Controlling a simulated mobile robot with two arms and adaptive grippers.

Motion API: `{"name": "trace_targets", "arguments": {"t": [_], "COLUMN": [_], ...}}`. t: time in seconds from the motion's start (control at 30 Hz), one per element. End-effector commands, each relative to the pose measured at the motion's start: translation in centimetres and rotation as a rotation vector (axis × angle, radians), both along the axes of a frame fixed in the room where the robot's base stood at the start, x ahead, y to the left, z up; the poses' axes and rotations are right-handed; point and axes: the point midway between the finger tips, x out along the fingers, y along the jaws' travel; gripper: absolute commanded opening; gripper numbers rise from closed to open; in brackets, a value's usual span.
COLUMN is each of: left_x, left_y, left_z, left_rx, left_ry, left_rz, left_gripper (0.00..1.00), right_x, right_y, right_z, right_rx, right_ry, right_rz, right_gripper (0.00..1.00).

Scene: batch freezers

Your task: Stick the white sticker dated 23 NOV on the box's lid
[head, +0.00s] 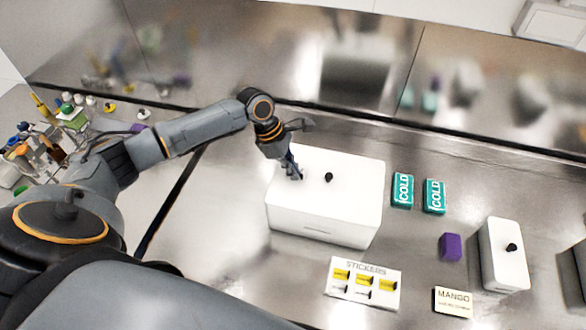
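A large white box (318,224) stands on the steel counter with its lid (345,165) on. A black knob (328,177) sits on the lid. My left gripper (297,174) reaches down over the left part of the lid, left of the knob, fingers pointing down. Its fingertips are at or just above the lid; I cannot tell whether they touch, are open or hold anything. A white card headed STICKERS (340,290) lies in front of the box, with yellow and white stickers on it. Their dates are too small to read. My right gripper is not in view.
Two teal COLD packs (402,190) (434,196) lie right of the box. A purple block (450,247), a MANGO card (453,301) and a smaller white box (503,262) are further right. Bottles and small items (50,140) crowd the far left. The counter left of the box is clear.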

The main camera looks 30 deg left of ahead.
Motion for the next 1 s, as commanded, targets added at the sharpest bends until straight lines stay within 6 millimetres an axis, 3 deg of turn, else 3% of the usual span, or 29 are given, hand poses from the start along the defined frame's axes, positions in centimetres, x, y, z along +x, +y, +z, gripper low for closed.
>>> {"name": "trace_targets", "arguments": {"t": [1.0], "left_x": [-0.02], "left_y": [0.00], "left_z": [-0.61], "left_rx": [0.000], "left_ry": [0.001], "left_rz": [0.000], "left_gripper": [0.00], "right_x": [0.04], "right_y": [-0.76], "right_z": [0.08], "right_rx": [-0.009], "right_ry": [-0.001], "right_rz": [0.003], "right_gripper": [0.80]}}
